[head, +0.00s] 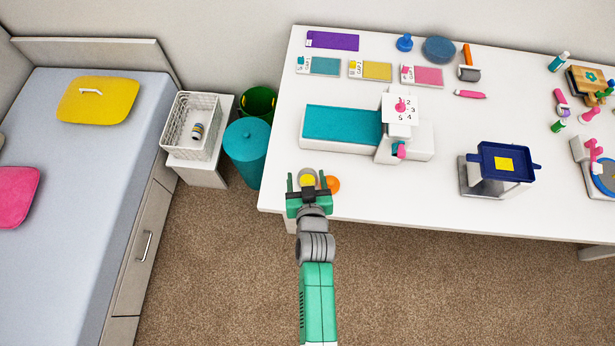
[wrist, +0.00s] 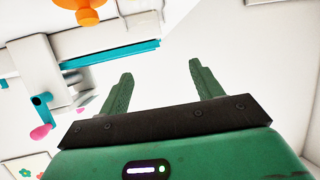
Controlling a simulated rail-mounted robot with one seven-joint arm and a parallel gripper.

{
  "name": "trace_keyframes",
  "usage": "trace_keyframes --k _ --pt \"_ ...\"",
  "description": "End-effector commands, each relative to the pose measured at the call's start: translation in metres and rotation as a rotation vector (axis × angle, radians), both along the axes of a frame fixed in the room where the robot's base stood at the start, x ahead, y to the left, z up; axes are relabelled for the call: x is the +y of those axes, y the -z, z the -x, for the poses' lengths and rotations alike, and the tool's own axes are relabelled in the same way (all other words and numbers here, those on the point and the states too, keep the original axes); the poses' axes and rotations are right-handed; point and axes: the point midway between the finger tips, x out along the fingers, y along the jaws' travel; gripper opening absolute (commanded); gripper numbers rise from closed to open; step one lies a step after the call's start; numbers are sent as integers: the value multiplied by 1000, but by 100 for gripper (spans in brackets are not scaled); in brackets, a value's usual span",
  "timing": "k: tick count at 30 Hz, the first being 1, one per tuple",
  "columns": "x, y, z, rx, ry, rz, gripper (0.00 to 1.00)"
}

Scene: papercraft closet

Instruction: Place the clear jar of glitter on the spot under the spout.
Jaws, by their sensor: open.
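My gripper (head: 306,186) is open at the near left edge of the white table. Its two green fingers also show apart in the wrist view (wrist: 160,88), with only pale surface between them. In the head view a round grey piece with a yellow middle (head: 307,177) shows between the fingers, partly hidden; I cannot tell what it is. A small jar-like item (head: 197,131) lies in the white basket; I cannot tell if it is clear or holds glitter. A navy tray with a yellow square (head: 503,162) stands on a pale stand on the table. No spout is clearly visible.
An orange knobbed piece (head: 332,184) sits right of my gripper. Behind it is a teal-bedded device (head: 342,124) with a numbered dial. The white basket (head: 178,140) rests on a small stand beside teal and green bins. The table's front middle is clear.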

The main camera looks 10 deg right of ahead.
Motion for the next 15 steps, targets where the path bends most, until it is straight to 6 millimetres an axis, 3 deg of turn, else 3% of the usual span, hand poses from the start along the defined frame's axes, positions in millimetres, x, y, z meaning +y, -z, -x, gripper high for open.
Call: trace_keyframes --k 1,4,9,15 --pt "-2 24 14 36 7 -2 65" --pt "-5 51 30 74 14 -1 65" --pt "-6 58 31 81 16 -1 65" --pt "-6 68 9 80 16 -2 65"
